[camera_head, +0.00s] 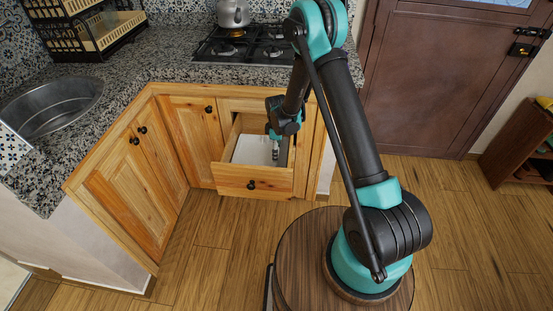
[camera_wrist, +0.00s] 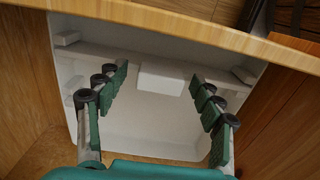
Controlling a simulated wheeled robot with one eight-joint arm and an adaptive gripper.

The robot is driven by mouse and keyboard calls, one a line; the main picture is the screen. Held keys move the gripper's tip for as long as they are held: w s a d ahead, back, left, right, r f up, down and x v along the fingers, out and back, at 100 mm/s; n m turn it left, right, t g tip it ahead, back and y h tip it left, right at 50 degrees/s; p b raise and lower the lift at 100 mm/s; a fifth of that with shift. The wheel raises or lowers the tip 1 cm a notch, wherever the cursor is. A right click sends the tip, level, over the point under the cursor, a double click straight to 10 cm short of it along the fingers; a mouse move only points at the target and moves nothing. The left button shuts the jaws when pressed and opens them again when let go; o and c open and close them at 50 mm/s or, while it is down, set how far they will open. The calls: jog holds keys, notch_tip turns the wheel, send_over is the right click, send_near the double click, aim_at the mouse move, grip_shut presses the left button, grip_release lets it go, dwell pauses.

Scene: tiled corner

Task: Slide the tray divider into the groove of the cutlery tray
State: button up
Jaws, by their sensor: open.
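The white cutlery tray lies in the open drawer; its floor shows in the wrist view (camera_wrist: 150,118) and part of it in the head view (camera_head: 248,150). A white strip with a raised block at its middle, which looks like the tray divider (camera_wrist: 162,78), spans the far part of the tray in the wrist view. Small white blocks at both side walls (camera_wrist: 67,38) look like groove ends. I cannot tell how deep the divider sits. My gripper (camera_wrist: 158,76) points down into the drawer (camera_head: 252,183), fingers apart on either side of the raised block, with visible gaps and nothing held.
A stove (camera_head: 250,45) with a kettle (camera_head: 233,13) and a sink (camera_head: 52,103) are on the counter. The wooden floor (camera_head: 220,245) before the drawer is clear.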

jog(key=c, duration=1.3)
jog(key=shift+r, duration=0.15)
